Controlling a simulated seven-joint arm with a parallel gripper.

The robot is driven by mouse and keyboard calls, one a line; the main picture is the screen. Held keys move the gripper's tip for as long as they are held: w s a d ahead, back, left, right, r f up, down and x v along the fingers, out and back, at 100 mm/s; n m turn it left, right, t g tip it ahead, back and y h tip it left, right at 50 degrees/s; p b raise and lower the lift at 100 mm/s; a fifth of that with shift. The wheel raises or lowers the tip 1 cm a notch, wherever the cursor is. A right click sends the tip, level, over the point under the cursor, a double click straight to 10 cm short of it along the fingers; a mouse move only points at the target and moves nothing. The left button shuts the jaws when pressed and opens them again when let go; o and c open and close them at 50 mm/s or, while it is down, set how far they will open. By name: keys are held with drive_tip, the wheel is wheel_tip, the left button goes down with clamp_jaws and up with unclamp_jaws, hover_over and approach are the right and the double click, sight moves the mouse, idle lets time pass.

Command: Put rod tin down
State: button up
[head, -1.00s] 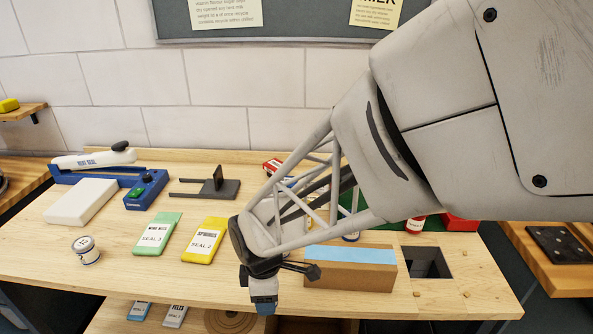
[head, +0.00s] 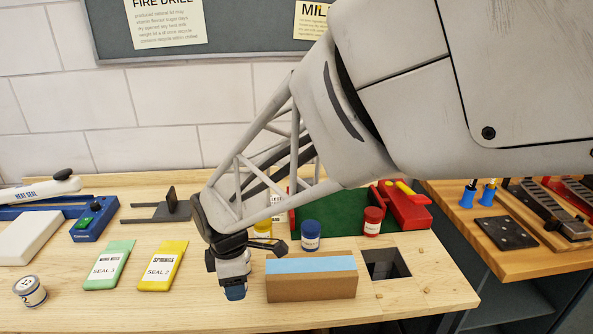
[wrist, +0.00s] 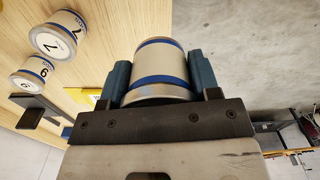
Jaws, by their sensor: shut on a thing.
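My gripper (head: 235,290) hangs over the front of the bench, left of the cardboard box, with its jaws pointing down. In the wrist view, my gripper (wrist: 160,85) is shut on a pale tin with blue bands (wrist: 160,65), held between its two blue fingers. The tin's label is not readable. In the head view the held tin cannot be told apart from the fingers. I cannot tell whether its base touches the wood. The bench (head: 180,312) has bare wood around the gripper.
A blue-topped cardboard box (head: 311,288) stands just right, with a square hole (head: 386,264) beyond. A blue tin (head: 311,236) and red tin (head: 372,221) stand behind.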

drive_tip(key=w+d, duration=1.5)
drive_tip(key=w, duration=0.5)
drive_tip(key=w+d+f, duration=0.1)
drive_tip(key=w+d, duration=0.2)
drive_tip(key=d, duration=0.2)
drive_tip(key=w+d+f, duration=0.2)
drive_tip(key=w+d, duration=0.1)
drive_tip(key=d, duration=0.2)
drive_tip(key=w+d+f, duration=0.1)
drive_tip(key=w+d, duration=0.2)
drive_tip(key=d, duration=0.2)
drive_tip(key=shift+d+f, duration=0.15)
drive_tip(key=shift+d, duration=0.2)
drive_tip(key=shift+f, duration=0.55)
drive_tip(key=w, duration=0.5)
drive_tip(key=w+f, duration=0.1)
drive_tip(key=w, duration=0.4)
drive_tip(key=w+d, duration=0.1)
drive_tip(key=w, duration=0.5)
drive_tip(key=shift+f, duration=0.2)
